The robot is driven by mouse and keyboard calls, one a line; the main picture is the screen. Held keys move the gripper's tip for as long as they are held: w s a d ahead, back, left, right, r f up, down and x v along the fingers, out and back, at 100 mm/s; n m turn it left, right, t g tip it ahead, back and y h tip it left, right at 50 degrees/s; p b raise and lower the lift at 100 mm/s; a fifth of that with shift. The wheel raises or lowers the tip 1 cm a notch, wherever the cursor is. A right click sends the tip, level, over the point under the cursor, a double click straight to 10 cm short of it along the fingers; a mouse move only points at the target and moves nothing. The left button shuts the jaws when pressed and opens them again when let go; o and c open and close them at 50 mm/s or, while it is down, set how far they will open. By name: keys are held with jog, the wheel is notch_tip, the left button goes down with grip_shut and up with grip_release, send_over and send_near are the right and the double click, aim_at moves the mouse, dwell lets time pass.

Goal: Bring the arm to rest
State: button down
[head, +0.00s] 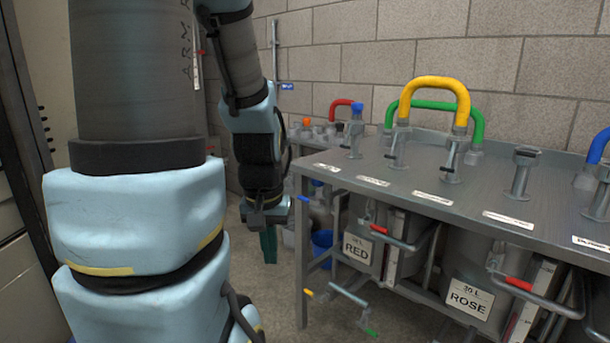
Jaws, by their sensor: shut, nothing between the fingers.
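My arm hangs at the left of the head view, its light blue and dark grey links filling much of the left side. My gripper (267,220) points down in front of the bench's left end, over the floor. The finger area is small and dark, and I see nothing held. A dark green object (268,245) shows just below it; I cannot tell whether it is behind the gripper. The gripper appears clear of the bench.
A grey metal bench (470,190) with labelled valve posts and yellow, green, red and blue pipe loops stands at the right. Under it are tanks marked RED (358,248) and ROSE (469,299). A blue bucket (321,243) sits behind. Coloured handles stick out in front.

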notch_tip(320, 180, up, 19)
jog(key=p, duration=1.7)
jog(key=shift+f, duration=0.2)
jog(key=shift+d, duration=0.15)
